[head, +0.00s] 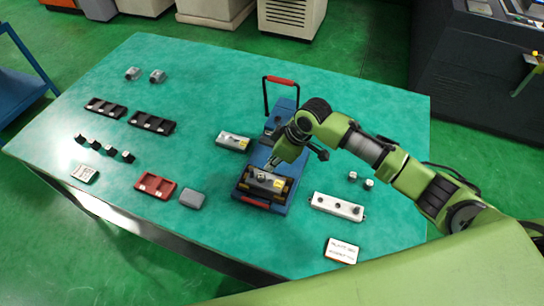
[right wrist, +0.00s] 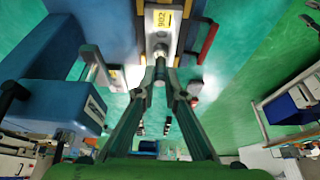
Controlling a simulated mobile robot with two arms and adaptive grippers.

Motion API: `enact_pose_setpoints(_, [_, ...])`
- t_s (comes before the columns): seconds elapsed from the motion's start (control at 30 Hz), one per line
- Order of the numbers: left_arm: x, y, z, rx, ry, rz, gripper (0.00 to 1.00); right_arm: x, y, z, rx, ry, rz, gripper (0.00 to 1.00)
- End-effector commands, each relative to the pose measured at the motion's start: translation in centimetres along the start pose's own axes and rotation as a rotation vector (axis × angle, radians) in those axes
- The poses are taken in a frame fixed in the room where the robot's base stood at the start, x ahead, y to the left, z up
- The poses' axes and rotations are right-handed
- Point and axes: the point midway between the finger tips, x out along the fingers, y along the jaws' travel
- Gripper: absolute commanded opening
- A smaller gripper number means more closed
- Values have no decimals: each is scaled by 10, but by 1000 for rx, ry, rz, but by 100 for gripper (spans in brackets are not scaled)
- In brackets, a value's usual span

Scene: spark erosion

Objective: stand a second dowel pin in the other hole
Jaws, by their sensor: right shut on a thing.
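A grey block with a yellow label (head: 267,181) sits at the near end of a blue fixture (head: 276,150) with a red handle. In the right wrist view the block (right wrist: 161,40) shows its label at the top. My right gripper (head: 271,165) is right over the block. In the wrist view it (right wrist: 160,88) is shut on a small metallic dowel pin (right wrist: 160,68), whose far end points at the block. I cannot tell whether the pin touches the block or is in a hole. The holes are too small or hidden to make out. My left gripper is not in view.
A long white block (head: 337,206) and small white cubes (head: 353,175) lie to the right of the fixture. A grey labelled block (head: 233,141) lies left. A red tray (head: 155,187), a grey box (head: 192,198) and black trays (head: 152,122) are further left. The table's back right is clear.

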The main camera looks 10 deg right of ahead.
Motion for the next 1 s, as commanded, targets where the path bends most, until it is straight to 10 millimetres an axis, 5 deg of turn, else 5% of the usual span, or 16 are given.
enact_pose_setpoints(1.0, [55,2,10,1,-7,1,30,54,0,23,-16,0,-4,0])
